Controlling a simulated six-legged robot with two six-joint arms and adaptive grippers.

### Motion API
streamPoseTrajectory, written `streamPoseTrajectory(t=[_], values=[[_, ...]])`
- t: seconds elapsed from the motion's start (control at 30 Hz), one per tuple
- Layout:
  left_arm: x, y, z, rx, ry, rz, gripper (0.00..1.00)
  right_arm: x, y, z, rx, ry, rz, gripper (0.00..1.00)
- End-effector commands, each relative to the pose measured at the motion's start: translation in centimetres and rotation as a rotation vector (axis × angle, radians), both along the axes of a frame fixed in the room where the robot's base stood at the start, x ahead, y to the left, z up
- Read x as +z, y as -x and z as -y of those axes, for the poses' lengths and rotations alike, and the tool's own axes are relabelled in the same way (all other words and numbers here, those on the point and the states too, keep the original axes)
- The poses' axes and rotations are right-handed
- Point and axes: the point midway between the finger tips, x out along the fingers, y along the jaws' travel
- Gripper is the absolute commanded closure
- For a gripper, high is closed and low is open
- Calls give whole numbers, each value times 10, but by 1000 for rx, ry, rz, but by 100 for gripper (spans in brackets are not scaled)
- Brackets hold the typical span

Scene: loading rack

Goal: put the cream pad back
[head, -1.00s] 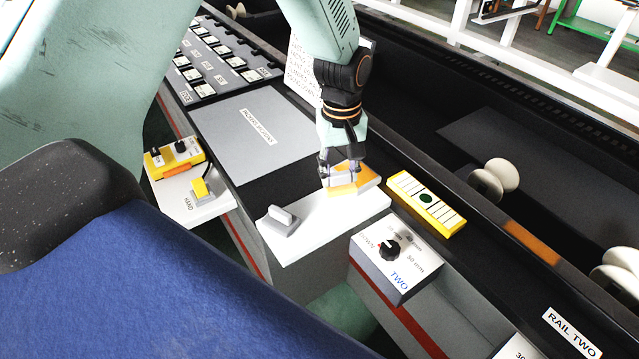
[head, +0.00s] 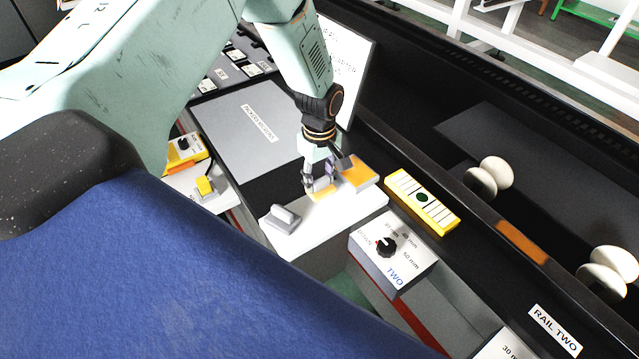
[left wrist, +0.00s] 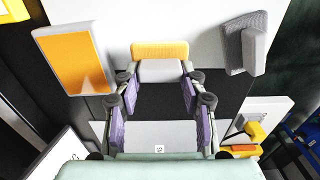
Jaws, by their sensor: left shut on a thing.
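My left gripper (head: 319,181) is shut on a small block with a pale orange strip (head: 322,195), low over the white plate (head: 335,213). In the left wrist view the gripper (left wrist: 160,83) has its purple fingers on either side of the block's pale grey part, with the orange strip (left wrist: 160,50) beyond. I cannot tell whether the block touches the plate. No other pad looks cream, so this may be the cream pad. A grey block with an orange top (head: 360,173) stands right of it. A grey handled block (head: 284,218) sits at the plate's left end. My right gripper is not in view.
A yellow box with white strips (head: 422,200) and a dial box marked TWO (head: 391,256) stand right of the plate. A sign board (head: 345,65) rises behind my arm. A yellow-grey unit (head: 205,187) is at left.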

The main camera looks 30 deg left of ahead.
Motion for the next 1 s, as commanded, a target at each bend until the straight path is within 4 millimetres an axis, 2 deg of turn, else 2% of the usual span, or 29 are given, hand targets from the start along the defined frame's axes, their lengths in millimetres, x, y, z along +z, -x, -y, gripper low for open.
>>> streamPoseTrajectory(t=[0.03, 0.17, 0.57, 0.6, 0.83, 1.0], values=[[-9, 1, 0, -1, -1, -4, 84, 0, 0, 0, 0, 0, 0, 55], [-21, 0, 0, -2, -1, -2, 84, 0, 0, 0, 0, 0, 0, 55], [-26, 0, 0, -1, 0, -1, 84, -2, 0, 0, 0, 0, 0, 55], [-25, 0, 0, -1, 0, -1, 55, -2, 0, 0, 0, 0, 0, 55], [-25, 0, 0, -1, 0, -1, 36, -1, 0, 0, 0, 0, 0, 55], [-25, 0, 0, -2, 0, -1, 36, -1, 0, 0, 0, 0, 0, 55]])
